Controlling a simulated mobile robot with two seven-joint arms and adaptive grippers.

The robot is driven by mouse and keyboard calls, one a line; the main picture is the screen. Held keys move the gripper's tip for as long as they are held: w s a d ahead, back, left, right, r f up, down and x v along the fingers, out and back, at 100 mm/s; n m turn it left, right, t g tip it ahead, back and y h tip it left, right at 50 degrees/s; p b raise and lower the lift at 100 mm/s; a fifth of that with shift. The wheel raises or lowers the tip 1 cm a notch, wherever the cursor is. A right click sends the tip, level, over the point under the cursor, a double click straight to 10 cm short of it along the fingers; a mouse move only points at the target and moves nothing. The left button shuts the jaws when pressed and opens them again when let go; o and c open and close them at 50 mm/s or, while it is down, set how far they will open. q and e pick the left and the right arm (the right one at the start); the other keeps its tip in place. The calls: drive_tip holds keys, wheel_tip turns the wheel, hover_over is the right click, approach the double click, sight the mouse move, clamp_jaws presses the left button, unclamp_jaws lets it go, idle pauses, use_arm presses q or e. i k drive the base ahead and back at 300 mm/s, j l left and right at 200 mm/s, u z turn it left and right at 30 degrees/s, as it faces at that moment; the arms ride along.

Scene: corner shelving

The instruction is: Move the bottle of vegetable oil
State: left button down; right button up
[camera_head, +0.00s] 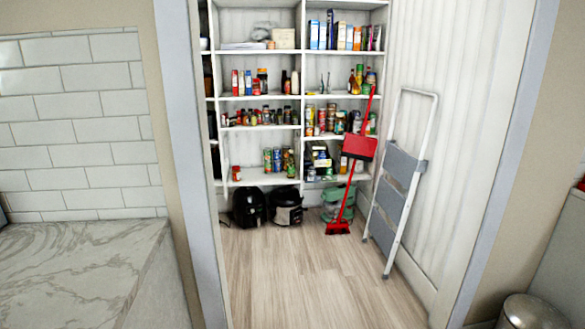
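The corner shelving (262,180) stands in the pantry beyond the doorway, with several bottles, cans and jars on it. An amber bottle (352,80) stands on the right side of an upper-middle shelf. Small dark bottles (284,84) stand on the left section at a similar height. The items are too small to read, so I cannot tell which one is the vegetable oil. Neither of my grippers is in the head view.
A red broom and dustpan (360,147) and a folded step ladder (398,180) lean in front of the shelving's right side. A black appliance (249,207) and a cooker (287,207) sit on the floor. A marble counter (75,270) is at left. The middle floor is clear.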

sight(291, 160)
drive_tip(key=i+l+z, duration=0.2)
drive_tip(key=i+l, duration=0.5)
drive_tip(key=i, duration=0.35)
drive_tip(key=i+l, duration=0.1)
drive_tip(key=i, duration=0.35)
drive_tip(key=i+l, duration=0.15)
drive_tip(key=i, duration=0.35)
drive_tip(key=i+l+u, duration=0.1)
drive_tip(key=i+u, duration=0.4)
drive_tip(key=i, duration=0.95)
drive_tip(key=i+j+u, duration=0.15)
drive_tip(key=i, duration=0.5)
drive_tip(key=i+j+u, duration=0.1)
drive_tip(key=i, duration=0.55)
drive_tip(key=i+j, duration=0.3)
drive_tip(key=j, duration=0.15)
drive_tip(key=i+j+u, duration=0.15)
drive_tip(key=i+j, duration=0.15)
drive_tip(key=j, duration=0.2)
